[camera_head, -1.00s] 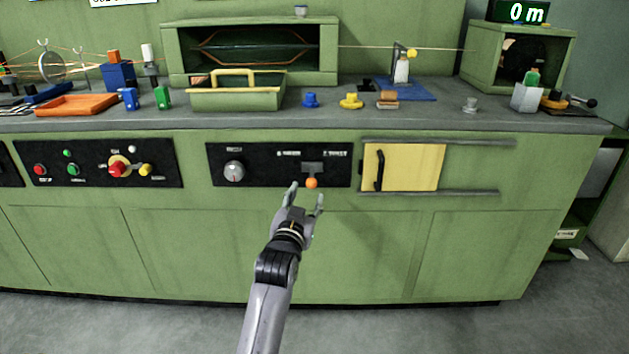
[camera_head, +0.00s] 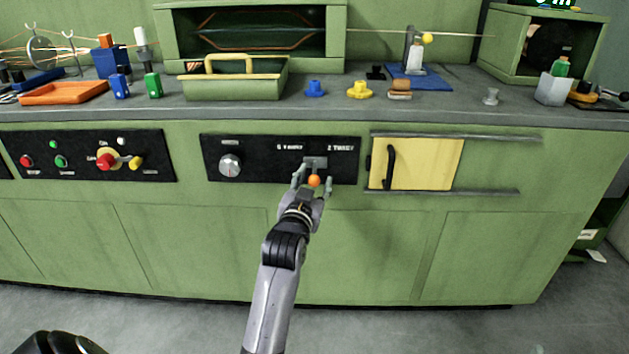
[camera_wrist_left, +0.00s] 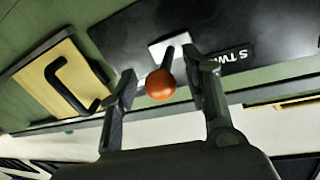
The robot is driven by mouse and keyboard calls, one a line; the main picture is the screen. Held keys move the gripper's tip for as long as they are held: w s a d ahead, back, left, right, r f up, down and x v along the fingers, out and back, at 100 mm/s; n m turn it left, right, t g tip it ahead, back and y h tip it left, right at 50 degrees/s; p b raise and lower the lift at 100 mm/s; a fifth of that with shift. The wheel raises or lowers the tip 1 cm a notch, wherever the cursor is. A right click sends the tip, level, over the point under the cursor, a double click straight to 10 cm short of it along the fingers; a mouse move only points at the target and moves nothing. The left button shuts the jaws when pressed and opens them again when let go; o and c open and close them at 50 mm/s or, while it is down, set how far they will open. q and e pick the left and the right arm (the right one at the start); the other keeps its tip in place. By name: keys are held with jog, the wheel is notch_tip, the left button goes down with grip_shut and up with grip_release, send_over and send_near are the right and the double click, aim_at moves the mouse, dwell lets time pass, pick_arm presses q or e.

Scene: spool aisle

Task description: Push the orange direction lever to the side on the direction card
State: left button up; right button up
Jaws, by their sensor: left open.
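The direction lever has an orange ball knob (camera_head: 314,181) below a grey slotted plate (camera_head: 315,162) on the black direction card (camera_head: 262,160), set in the cabinet front. My left gripper (camera_head: 313,184) is open, with one finger on each side of the knob. In the left wrist view the orange knob (camera_wrist_left: 160,84) shows between the two fingers (camera_wrist_left: 164,92), nearer the left one. I cannot tell whether a finger touches it. My right gripper does not show; a dark part of my body is at the lower left of the head view.
Left of the lever, the same card carries a grey round knob (camera_head: 230,165). A yellow door panel (camera_head: 428,164) with a black handle stands to the right. The countertop (camera_head: 440,115) above holds several items, including a green tray (camera_head: 235,87). The floor in front is clear.

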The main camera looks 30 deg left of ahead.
pick_arm(q)
jog(key=shift+c, duration=0.3)
grip_shut()
dwell(0.5)
